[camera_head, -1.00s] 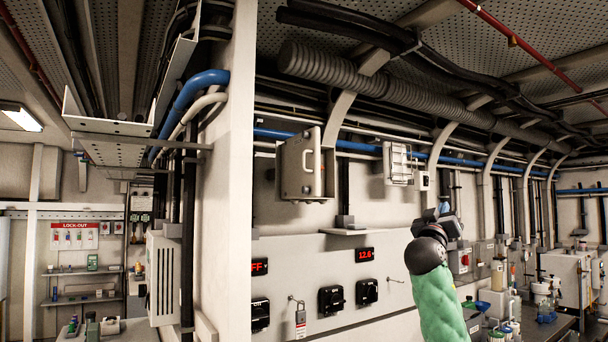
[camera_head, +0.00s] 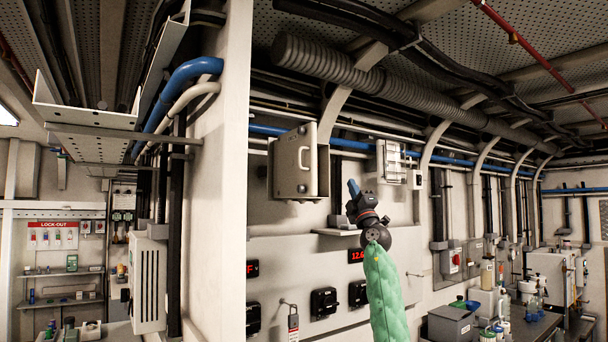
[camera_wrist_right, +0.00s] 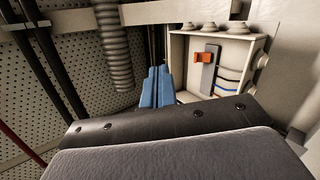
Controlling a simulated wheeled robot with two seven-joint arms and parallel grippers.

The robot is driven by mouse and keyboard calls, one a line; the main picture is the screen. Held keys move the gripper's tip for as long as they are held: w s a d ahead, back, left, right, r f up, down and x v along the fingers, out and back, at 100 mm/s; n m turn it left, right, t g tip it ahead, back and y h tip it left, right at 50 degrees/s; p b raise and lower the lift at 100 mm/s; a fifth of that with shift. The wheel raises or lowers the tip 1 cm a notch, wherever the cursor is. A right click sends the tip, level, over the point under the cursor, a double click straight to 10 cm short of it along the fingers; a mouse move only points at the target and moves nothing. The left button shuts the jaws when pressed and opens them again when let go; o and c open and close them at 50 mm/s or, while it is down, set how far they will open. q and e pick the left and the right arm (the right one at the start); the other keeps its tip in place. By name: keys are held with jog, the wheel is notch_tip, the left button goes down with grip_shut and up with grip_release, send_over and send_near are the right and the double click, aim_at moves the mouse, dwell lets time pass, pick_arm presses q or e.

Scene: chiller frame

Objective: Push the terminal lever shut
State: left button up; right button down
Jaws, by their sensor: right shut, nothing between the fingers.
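The terminal's orange lever (camera_wrist_right: 203,57) shows in the right wrist view on a grey block (camera_wrist_right: 209,73) inside an open box. It sticks out to the left from the block. In the head view the box (camera_head: 323,171) hangs on the wall behind its open grey door (camera_head: 294,163), and the lever is hidden there. My right gripper (camera_head: 353,188) is raised just right of the box. Its blue fingers (camera_wrist_right: 157,87) are shut and empty, apart from the lever and left of it in the wrist view. My left gripper is out of view.
A small shelf (camera_head: 338,232) sticks out of the wall below the box. A blue pipe (camera_head: 265,130) and a ribbed grey duct (camera_head: 330,68) run above. A white caged fixture (camera_head: 391,162) is on the wall to the right. A large pillar (camera_head: 220,230) stands at left.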

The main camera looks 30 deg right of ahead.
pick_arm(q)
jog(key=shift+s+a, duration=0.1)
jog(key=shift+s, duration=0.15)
pick_arm(e)
jog(key=w+a+f+n+y, duration=0.1)
jog(key=y, duration=0.1)
jog(key=w+f+g+y, duration=0.1)
jog(key=y, duration=0.1)
jog(key=w+a+f+n+g+y, duration=0.1)
jog(key=y, duration=0.1)
jog(key=shift+w+a+n, duration=0.1)
jog(key=shift+a+n, duration=0.2)
jog(key=shift+a, duration=0.05)
jog(key=shift+r, duration=0.1)
